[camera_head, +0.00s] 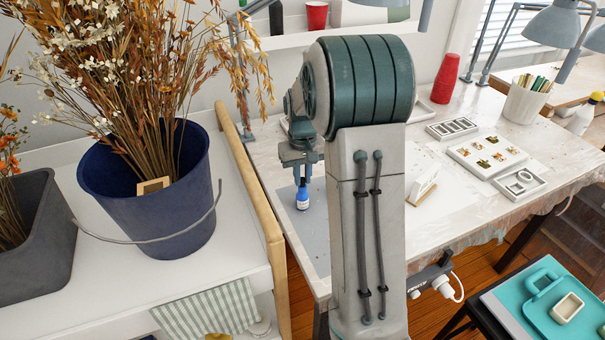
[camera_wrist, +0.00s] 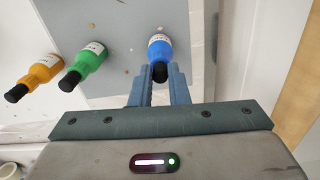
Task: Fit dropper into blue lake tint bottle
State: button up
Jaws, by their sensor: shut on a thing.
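The blue tint bottle (camera_head: 302,199) stands upright on a grey mat on the worktable, just below my gripper (camera_head: 302,176). In the wrist view the bottle (camera_wrist: 160,48) shows its blue body and white label just beyond the fingertips. My gripper (camera_wrist: 160,78) is shut on the black dropper (camera_wrist: 160,73), which is in line with the bottle's neck. The dropper top is at the bottle's mouth, but I cannot tell whether it is fully seated. The neck is mostly hidden.
A green bottle (camera_wrist: 84,66) and an orange bottle (camera_wrist: 35,77), both with black tops, stand to the left in the wrist view. White molds (camera_head: 487,156) and a red cup stack (camera_head: 445,78) are farther right on the table. A blue bucket (camera_head: 150,205) stands left.

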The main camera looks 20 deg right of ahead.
jog(key=o, duration=0.7)
jog(key=shift+r, duration=0.15)
notch_tip(320, 180, up, 14)
jog(key=shift+b, duration=0.4)
